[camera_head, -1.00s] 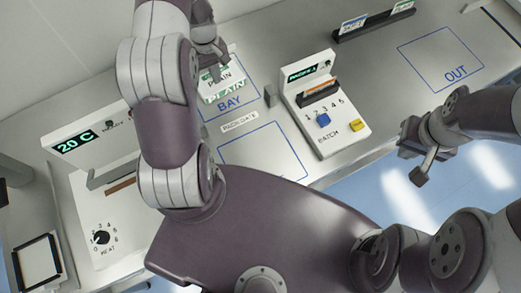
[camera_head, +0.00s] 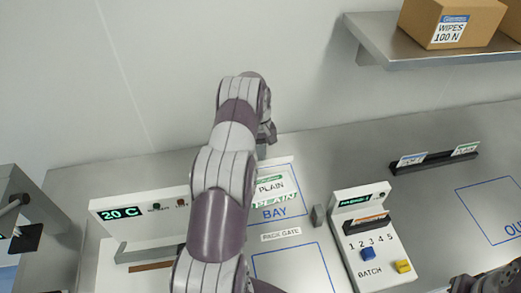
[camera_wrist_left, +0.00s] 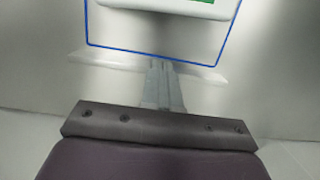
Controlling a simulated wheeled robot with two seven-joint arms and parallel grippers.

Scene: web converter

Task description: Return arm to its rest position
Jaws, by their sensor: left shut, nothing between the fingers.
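My left arm rises through the middle of the head view. Its gripper (camera_head: 267,134) is small and partly hidden by the wrist, just above the blue-outlined BAY area (camera_head: 290,210). In the left wrist view the slim pale fingers (camera_wrist_left: 162,85) are together with nothing between them. A white pack (camera_head: 270,187) labelled PLAIN lies in the bay, beyond the fingers in the wrist view (camera_wrist_left: 180,8). Of my right arm only a dark part shows at the bottom right corner; its gripper is out of the picture.
A panel reading 20 C (camera_head: 140,210) stands left of the arm. A batch console (camera_head: 350,213) with blue and yellow buttons stands to the right. A black label rack (camera_head: 432,164) and the OUT square (camera_head: 490,207) lie farther right. A shelf (camera_head: 400,60) holds cardboard boxes (camera_head: 447,20).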

